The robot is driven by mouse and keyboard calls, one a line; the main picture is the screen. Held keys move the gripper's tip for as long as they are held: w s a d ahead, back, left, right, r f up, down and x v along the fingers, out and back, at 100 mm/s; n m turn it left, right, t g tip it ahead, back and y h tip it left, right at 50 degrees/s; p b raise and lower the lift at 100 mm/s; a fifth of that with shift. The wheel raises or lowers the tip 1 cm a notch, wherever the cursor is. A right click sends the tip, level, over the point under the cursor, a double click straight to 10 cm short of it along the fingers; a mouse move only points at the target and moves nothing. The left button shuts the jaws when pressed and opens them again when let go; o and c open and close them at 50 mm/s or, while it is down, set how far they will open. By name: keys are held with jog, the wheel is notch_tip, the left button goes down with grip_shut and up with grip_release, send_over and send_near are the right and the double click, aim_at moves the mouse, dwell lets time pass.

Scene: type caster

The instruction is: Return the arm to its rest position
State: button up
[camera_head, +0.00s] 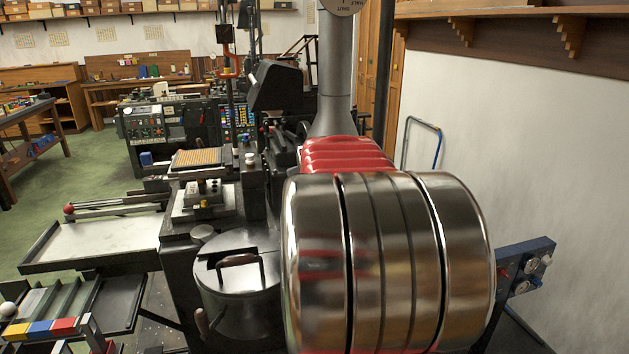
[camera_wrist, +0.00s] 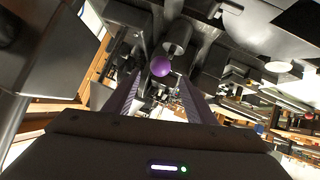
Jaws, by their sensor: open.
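My gripper (camera_wrist: 160,78) shows in the wrist view, with its two dark ribbed fingers apart. A round purple knob (camera_wrist: 160,66) appears between and just past the fingertips, in front of dark machine parts. I cannot tell its distance or whether a finger touches it. The wrist view is strongly tilted. I cannot make out my gripper in the head view. The casting machine (camera_head: 262,190) stands dark and tall in the middle of the head view, with a lidded round pot (camera_head: 238,262) low at its front.
A grey tray (camera_head: 105,240) juts out left of the machine. A compartment tray (camera_head: 42,300) with coloured blocks is at lower left. A white wall (camera_head: 500,150) and a blue panel (camera_head: 528,268) bound the right side. Green floor (camera_head: 85,165) is clear at left.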

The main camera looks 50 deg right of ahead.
jog(key=shift+s+a+r, duration=0.35)
jog(key=shift+s+a, duration=0.05)
jog(key=shift+a, duration=0.1)
jog(key=shift+f, duration=0.1)
dwell(0.3)
jog(key=s+a+f+m+g+y, duration=0.1)
jog(key=s+a+f+g+y, duration=0.1)
jog(key=s+a+f, duration=0.3)
jog(key=s+a+f+n+y, duration=0.1)
jog(key=s+a+n+y, duration=0.1)
jog(key=a, duration=1.2)
jog(key=s+a+f+n+y, duration=0.2)
jog(key=s+a, duration=0.3)
jog(key=a, duration=1)
jog(key=s+a+f+n+y, duration=0.2)
jog(key=s+a+n, duration=0.1)
jog(key=a, duration=1.1)
jog(key=shift+s+a+y, duration=0.25)
jog(key=shift+s+y, duration=0.15)
jog(key=shift+s, duration=0.15)
jog(key=shift+f, duration=0.1)
jog(key=shift+c, duration=0.5)
